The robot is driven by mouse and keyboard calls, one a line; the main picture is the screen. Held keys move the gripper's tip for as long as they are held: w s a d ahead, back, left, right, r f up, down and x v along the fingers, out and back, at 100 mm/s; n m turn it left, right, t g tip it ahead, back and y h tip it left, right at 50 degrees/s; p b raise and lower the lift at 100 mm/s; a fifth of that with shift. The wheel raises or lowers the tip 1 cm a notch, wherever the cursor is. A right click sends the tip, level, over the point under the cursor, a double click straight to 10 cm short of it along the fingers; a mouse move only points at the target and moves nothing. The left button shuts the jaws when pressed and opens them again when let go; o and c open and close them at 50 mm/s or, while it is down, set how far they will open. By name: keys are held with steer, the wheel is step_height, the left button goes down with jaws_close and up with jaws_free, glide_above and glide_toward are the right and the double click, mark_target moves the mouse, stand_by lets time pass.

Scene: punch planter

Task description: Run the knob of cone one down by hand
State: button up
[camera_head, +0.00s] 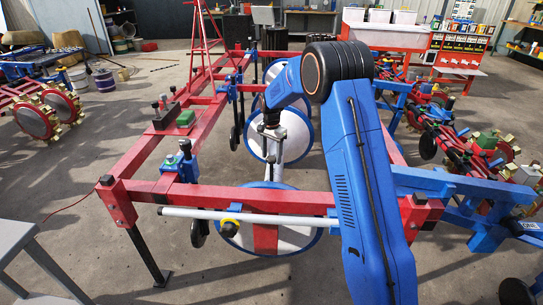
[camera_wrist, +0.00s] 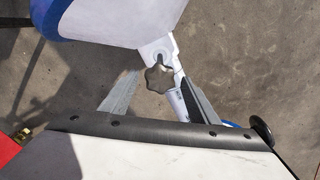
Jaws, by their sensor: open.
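In the wrist view, a dark lobed knob (camera_wrist: 160,78) sits on a white bracket (camera_wrist: 157,48) beside a white tube. My gripper (camera_wrist: 157,84) is open, with one grey finger on each side of the knob and visible gaps between. I cannot tell whether the fingers are level with the knob in depth. A white cone with a blue rim (camera_wrist: 125,14) fills the top left. In the head view, white cones with blue rims stand inside the red frame, one in the middle (camera_head: 296,132) and one in front (camera_head: 290,237). The knob is not clear there.
A red frame (camera_head: 235,196) and a pale bar (camera_head: 280,219) cross in front of the cones. Blue beams (camera_head: 437,182) are at the right, one marked "ONE" (camera_head: 531,226). A red tripod stand (camera_head: 203,45) rises behind.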

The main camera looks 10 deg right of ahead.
step_height(320, 180, up, 17)
steer(key=shift+r, duration=0.2)
stand_by(0.5)
step_height(320, 180, up, 17)
steer(key=shift+r, duration=0.15)
stand_by(0.7)
stand_by(0.4)
